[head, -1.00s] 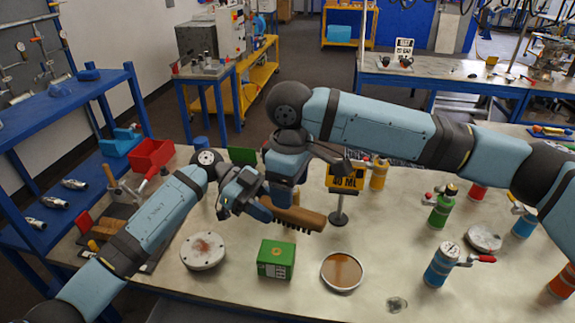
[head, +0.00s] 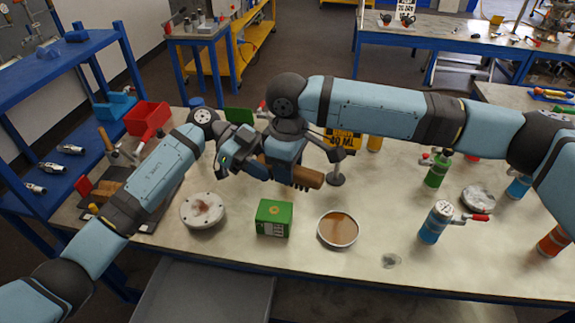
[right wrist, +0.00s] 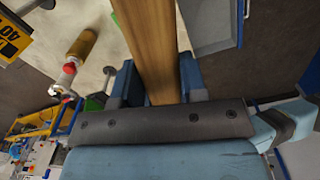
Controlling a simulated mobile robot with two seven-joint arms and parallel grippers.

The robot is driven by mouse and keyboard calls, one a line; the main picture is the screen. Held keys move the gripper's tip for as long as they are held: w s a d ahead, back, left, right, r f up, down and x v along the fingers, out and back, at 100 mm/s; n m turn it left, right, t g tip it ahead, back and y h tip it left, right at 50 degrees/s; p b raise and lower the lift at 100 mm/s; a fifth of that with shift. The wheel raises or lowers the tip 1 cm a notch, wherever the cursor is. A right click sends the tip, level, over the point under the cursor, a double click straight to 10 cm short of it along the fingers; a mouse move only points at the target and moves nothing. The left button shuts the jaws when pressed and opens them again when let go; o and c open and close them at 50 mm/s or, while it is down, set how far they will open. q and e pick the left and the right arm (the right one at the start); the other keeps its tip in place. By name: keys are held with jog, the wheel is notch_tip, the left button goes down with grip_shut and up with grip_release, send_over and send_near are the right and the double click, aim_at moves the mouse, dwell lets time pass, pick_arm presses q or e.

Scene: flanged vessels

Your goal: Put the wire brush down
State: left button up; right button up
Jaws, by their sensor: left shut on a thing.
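The wire brush has a brown wooden body. In the head view its right end (head: 308,178) sticks out past my grippers, held above the table (head: 385,205); the bristles are mostly hidden. My left gripper (head: 246,164) is shut on the brush from the left side. My right gripper (head: 284,172) is over the brush from above. In the right wrist view the wooden body (right wrist: 160,50) runs between the fingers of my right gripper (right wrist: 160,85), close to both. Whether those fingers press on it cannot be told.
In front lie a green box (head: 274,218), a round flange (head: 203,210) and a brown-filled dish (head: 338,229). A sign on a stand (head: 342,143) is close behind the brush's right end. Several bottles stand at right. A tray of tools (head: 115,190) lies at left.

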pick_arm(q)
jog(key=o, duration=1.1)
jog(key=shift+c, duration=0.2)
jog(key=shift+a, duration=0.1)
